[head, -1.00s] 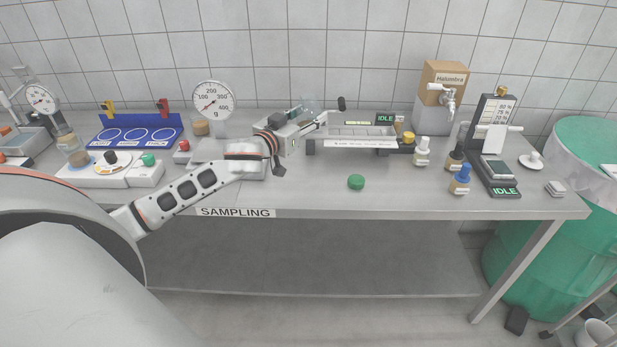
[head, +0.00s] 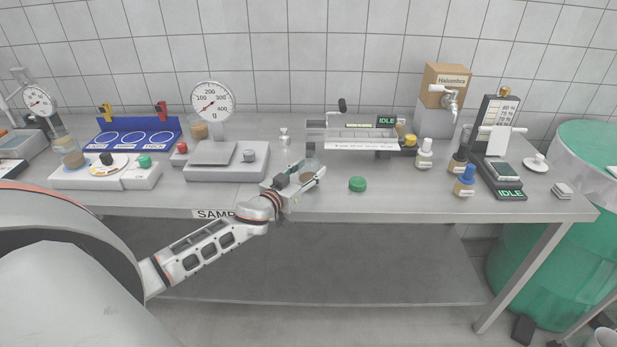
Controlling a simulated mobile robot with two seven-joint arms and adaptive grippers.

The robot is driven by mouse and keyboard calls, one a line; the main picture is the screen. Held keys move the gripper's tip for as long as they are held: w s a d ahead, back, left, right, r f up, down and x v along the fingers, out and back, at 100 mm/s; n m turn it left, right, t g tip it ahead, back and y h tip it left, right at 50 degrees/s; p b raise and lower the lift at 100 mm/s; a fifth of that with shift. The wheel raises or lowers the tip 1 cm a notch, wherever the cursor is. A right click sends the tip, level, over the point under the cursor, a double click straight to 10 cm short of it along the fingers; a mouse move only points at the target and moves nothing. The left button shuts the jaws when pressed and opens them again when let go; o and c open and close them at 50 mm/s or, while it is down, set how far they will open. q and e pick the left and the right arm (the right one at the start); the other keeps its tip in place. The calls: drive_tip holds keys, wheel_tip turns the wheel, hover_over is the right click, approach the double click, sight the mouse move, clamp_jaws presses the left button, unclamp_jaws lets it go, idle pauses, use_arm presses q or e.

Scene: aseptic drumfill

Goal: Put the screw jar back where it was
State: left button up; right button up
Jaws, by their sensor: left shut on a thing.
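My left gripper (head: 309,178) is near the front of the bench, right of the dial scale. It is shut on a small clear glass jar (head: 310,164), which looks upright and is partly hidden by the fingers. Whether the jar's base touches the bench I cannot tell. A green round lid (head: 357,184) lies on the bench a little to the right of the gripper, apart from it. My right gripper is not in view.
The dial scale (head: 225,174) stands left of the gripper, and a long tray-like device (head: 350,146) stands behind it. Several small bottles, including a blue-capped one (head: 465,188), stand to the right. The bench front (head: 410,198) around the lid is clear.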

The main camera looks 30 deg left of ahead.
use_arm(q)
drive_tip(key=shift+f, duration=0.65)
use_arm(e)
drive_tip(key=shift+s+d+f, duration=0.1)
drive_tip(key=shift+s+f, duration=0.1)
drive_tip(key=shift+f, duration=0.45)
use_arm(q)
drive_tip(key=shift+f, duration=0.15)
drive_tip(key=o, duration=1.3)
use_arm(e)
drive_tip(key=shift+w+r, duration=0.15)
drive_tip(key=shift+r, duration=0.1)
